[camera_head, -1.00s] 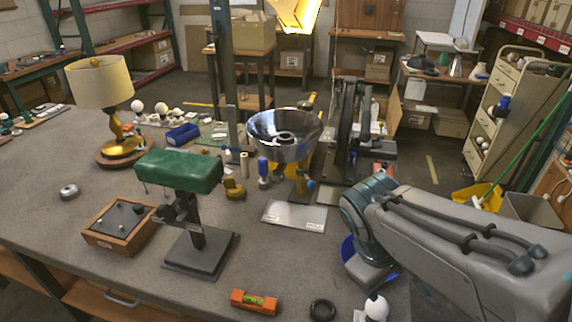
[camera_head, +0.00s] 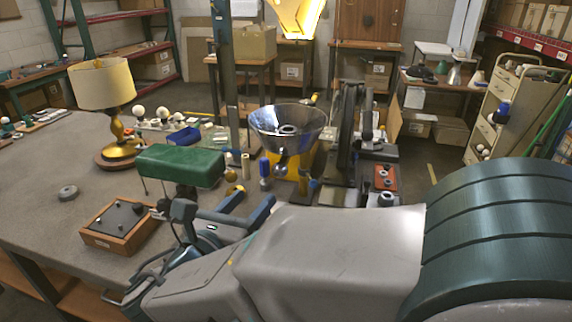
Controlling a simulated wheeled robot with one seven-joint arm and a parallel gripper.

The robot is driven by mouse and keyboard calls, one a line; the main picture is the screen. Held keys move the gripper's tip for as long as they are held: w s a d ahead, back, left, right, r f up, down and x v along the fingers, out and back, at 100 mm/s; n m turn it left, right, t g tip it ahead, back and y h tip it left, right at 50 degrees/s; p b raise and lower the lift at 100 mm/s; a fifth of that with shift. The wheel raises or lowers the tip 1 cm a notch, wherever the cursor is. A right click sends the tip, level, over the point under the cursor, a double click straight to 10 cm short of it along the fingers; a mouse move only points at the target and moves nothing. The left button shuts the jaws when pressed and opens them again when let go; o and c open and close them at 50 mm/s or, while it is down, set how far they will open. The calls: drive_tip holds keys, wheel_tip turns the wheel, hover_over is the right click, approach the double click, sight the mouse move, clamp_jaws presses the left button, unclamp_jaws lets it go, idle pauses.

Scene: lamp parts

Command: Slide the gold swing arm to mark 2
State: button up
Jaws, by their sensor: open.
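I cannot clearly pick out a gold swing arm or its numbered marks. A small brass piece (camera_head: 231,175) shows just right of the green lamp shade (camera_head: 180,165), partly hidden. My arm hides the bench's front and most of the green lamp's stand.
A chrome bowl-shaped shade (camera_head: 287,125) stands at the middle, with a blue-topped bottle (camera_head: 265,172) beside it. A blue bin (camera_head: 184,137) sits behind. The left bench is mostly clear.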

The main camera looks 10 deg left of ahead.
sight(283, 162)
drive_tip(key=p+x, duration=0.1)
drive_tip(key=x, duration=1.2)
drive_tip(key=shift+w+d, duration=0.1)
drive_tip(key=shift+w, duration=0.25)
drive_tip(key=shift+c, duration=0.3)
